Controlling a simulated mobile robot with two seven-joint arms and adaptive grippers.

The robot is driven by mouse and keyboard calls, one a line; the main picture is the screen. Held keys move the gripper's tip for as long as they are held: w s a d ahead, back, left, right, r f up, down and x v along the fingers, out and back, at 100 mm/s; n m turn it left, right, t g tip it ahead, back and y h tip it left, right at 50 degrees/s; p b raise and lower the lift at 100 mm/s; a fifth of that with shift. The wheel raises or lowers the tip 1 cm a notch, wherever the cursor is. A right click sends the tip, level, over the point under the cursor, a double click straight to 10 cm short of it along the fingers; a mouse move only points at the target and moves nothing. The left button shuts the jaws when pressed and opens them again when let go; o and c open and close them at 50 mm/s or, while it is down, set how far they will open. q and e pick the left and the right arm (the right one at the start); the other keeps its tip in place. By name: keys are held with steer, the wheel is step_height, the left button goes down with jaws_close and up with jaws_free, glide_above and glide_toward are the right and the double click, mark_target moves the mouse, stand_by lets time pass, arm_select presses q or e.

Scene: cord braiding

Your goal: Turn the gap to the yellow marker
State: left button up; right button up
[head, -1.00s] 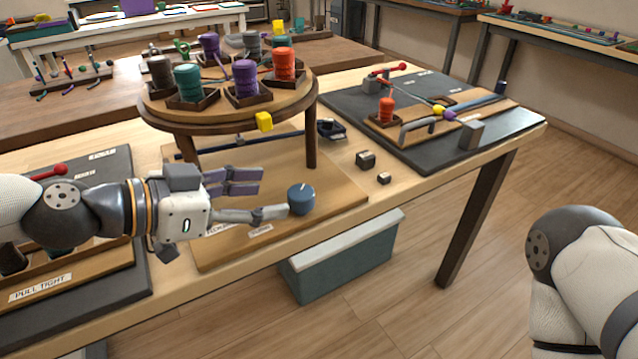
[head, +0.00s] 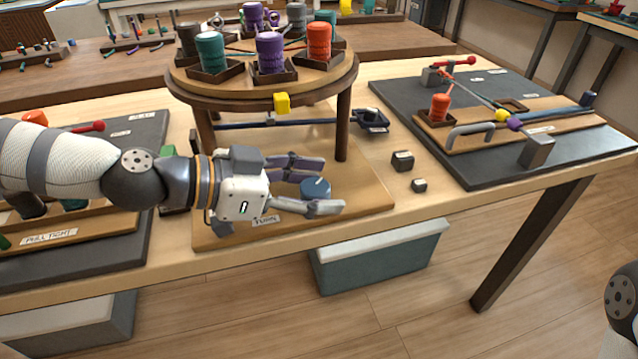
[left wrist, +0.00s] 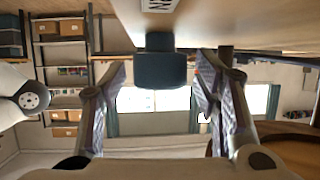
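A round wooden stand (head: 335,80) carries several colored bobbins in dark square holders, among them a purple bobbin (head: 270,52), a teal bobbin (head: 211,50) and an orange bobbin (head: 318,42). The yellow marker (head: 282,102) is a small cube at the stand's front rim. A blue knob (head: 316,188) sits on the wooden base below, near a TURN label (head: 265,219). My left gripper (head: 328,187) is open, with its fingers on either side of the knob. The left wrist view shows the knob (left wrist: 160,68) between the spread fingers, with space on both sides. My right gripper is out of view.
Two small dark blocks (head: 402,161) lie right of the base. A dark board (head: 480,172) with a clamp and rod is farther right. Another board (head: 75,262) with a PULL TIGHT label lies left. The stand's legs (head: 343,125) rise behind the knob.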

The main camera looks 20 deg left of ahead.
arm_select(q)
steer(key=c, duration=1.2)
